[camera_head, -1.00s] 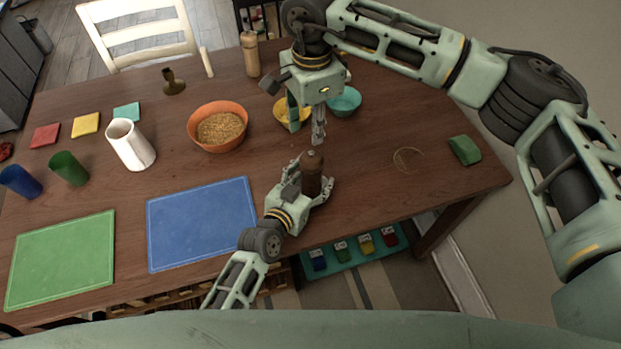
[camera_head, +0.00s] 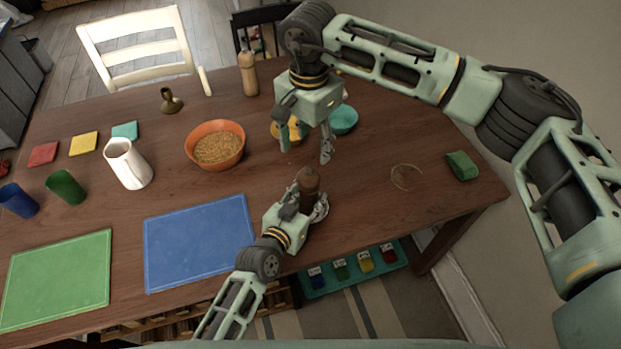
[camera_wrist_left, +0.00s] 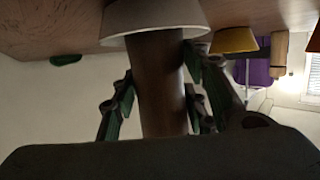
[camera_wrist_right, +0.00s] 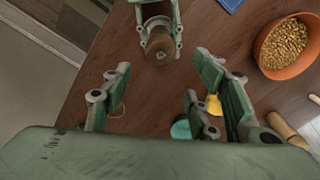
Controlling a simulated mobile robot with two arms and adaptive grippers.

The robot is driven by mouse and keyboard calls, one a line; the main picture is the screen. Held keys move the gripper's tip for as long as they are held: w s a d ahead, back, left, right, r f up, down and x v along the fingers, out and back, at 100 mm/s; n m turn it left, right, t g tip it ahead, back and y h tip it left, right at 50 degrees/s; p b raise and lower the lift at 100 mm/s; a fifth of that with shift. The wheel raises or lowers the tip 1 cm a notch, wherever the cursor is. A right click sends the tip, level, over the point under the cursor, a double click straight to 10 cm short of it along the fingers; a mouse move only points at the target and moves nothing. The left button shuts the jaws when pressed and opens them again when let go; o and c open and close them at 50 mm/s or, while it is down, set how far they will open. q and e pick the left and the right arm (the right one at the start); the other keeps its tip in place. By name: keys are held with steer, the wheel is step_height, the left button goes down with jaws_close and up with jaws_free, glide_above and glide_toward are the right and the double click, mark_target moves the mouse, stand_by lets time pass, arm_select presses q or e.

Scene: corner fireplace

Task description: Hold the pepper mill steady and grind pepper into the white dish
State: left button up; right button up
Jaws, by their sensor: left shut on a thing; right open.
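The dark brown pepper mill (camera_head: 308,182) stands upright near the table's front edge. My left gripper (camera_head: 305,203) is shut around its body. In the left wrist view the mill (camera_wrist_left: 158,85) runs to the white dish (camera_wrist_left: 185,14), its end overlapping the dish's rim; I cannot tell whether they touch. In the head view the dish is mostly hidden by the left gripper. My right gripper (camera_head: 305,148) is open and empty, above and behind the mill's top. In the right wrist view the mill's round top (camera_wrist_right: 160,47) shows beyond the open right fingers (camera_wrist_right: 160,88), apart from them.
An orange bowl of grain (camera_head: 214,128), yellow bowl (camera_head: 281,130) and teal bowl (camera_head: 344,119) stand behind. A light wooden mill-like object (camera_head: 248,75) stands at the back. A white pitcher (camera_head: 128,165) and blue mat (camera_head: 200,240) lie left. The table's right side is mostly clear.

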mark_target(312, 174)
step_height(312, 174, down, 12)
steer(key=n, duration=0.8)
steer(key=shift+d+r+n, duration=0.15)
steer(key=shift+r+n, duration=0.05)
steer(key=shift+n, duration=0.2)
steer(key=c, duration=1.1)
steer(key=shift+d, duration=0.1)
steer(key=shift+m, duration=0.4)
